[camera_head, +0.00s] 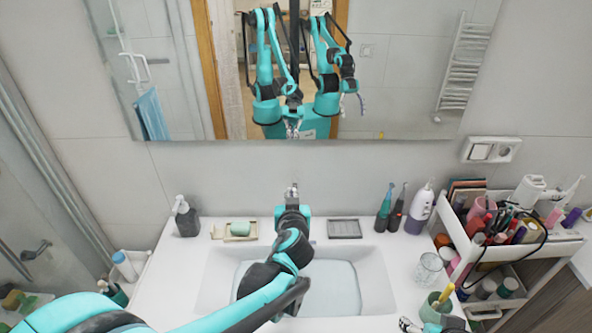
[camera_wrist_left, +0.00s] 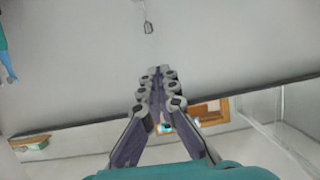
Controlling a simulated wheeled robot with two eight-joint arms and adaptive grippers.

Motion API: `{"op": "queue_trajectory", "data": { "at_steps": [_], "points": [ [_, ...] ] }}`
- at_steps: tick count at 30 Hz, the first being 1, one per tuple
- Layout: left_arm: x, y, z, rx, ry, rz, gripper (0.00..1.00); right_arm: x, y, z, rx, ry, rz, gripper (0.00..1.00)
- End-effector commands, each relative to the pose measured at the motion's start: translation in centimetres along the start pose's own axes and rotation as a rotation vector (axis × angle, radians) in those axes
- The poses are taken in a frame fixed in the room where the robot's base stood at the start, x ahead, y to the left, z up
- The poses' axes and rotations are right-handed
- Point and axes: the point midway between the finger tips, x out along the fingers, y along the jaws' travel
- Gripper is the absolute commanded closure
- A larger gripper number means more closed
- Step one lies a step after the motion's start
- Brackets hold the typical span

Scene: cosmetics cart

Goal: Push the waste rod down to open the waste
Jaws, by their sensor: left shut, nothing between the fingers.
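In the head view, the white sink (camera_head: 376,285) is set in the counter below the mirror, and its basin holds a pale bluish surface that looks like water. My left arm reaches across the sink from the lower left. My left gripper (camera_head: 292,189) is at the back edge of the sink, in front of the wall. It is shut and empty; its closed fingers also show in the left wrist view (camera_wrist_left: 155,74). The faucet and waste rod are not clearly seen, perhaps hidden behind my left gripper and wrist. My right gripper (camera_head: 407,325) is at the bottom edge, partly cut off.
A soap dish (camera_head: 228,238) with green soap and a dark pump bottle (camera_head: 186,216) stand left of my gripper. A grey tray (camera_head: 345,229) lies to its right. A glass (camera_head: 428,270), bottles and a crowded cart (camera_head: 480,250) are farther right.

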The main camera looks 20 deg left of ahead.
Motion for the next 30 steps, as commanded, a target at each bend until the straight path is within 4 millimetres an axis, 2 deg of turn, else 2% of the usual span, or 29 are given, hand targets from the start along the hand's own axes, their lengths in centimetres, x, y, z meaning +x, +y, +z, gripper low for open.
{"op": "queue_trajectory", "data": {
  "at_steps": [1, 6, 20, 25, 30],
  "points": [
    [0.3, 0.6, -0.7, -0.003, 0.019, 0.008, 1.00, -0.5, 0.0, -0.3, 0.000, 0.000, 0.000, 0.25],
    [0.9, 1.6, -1.2, -0.013, 0.054, 0.022, 1.00, -0.7, 0.0, -0.5, 0.000, 0.000, 0.000, 0.25],
    [1.4, 1.7, -1.3, -0.015, 0.059, 0.024, 1.00, -0.7, 0.0, -0.4, 0.000, 0.000, 0.000, 0.25],
    [3.4, 1.7, -1.3, -0.014, 0.059, 0.022, 1.00, -0.3, 0.0, -0.2, 0.000, 0.000, 0.000, 0.25],
    [7.0, 1.8, -1.5, -0.015, 0.059, 0.022, 1.00, 0.2, 0.0, 0.1, 0.000, 0.000, 0.000, 0.25]
  ]
}}
